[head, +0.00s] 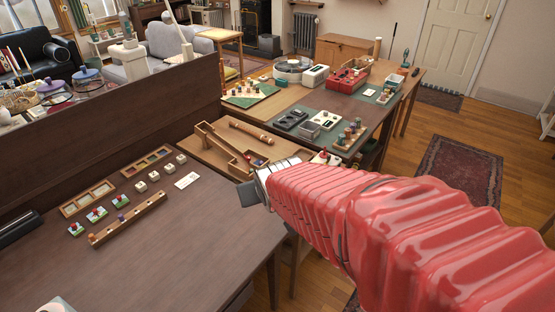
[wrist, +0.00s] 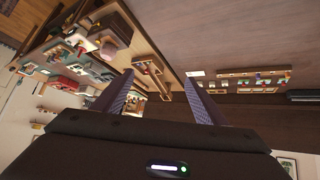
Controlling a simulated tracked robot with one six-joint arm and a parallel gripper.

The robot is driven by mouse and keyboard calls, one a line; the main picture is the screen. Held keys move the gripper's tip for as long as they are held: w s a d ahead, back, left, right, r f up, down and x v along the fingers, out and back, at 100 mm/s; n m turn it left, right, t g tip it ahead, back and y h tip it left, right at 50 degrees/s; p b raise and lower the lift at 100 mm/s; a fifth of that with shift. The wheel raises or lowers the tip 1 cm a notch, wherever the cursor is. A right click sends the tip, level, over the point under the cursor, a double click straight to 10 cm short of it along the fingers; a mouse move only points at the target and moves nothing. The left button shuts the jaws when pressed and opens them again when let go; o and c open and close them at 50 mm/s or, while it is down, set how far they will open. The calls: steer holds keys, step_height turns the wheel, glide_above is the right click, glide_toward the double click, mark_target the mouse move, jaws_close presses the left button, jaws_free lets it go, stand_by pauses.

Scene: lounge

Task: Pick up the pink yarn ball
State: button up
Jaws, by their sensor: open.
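My gripper (head: 250,192) is at the end of my red-sleeved arm in the head view, above the gap between the dark brown table (head: 215,235) and the work tables behind. In the wrist view its two fingers (wrist: 156,82) stand apart with nothing between them. The arm hides part of the floor and of the tables behind it.
The dark table holds a wooden peg rail (head: 128,219), small trays and a white card (head: 187,180). A tall dark panel (head: 130,110) borders it. A wooden trough tray (head: 215,150) and a green-topped table (head: 350,113) with several boxes lie beyond. Open floor is at right.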

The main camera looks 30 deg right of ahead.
steer(key=w+d+f+m+t+h, duration=0.1)
steer(key=w+d+f+t, duration=0.1)
steer(key=d+f, duration=0.4)
steer(key=w+d+f+m+t+h, duration=0.1)
steer(key=d+f, duration=0.5)
steer(key=d, duration=0.6)
steer(key=shift+w+d+f+m+t+h, duration=0.25)
steer(key=shift+w+t+h, duration=0.35)
steer(key=shift+w, duration=0.3)
steer(key=shift+w, duration=0.1)
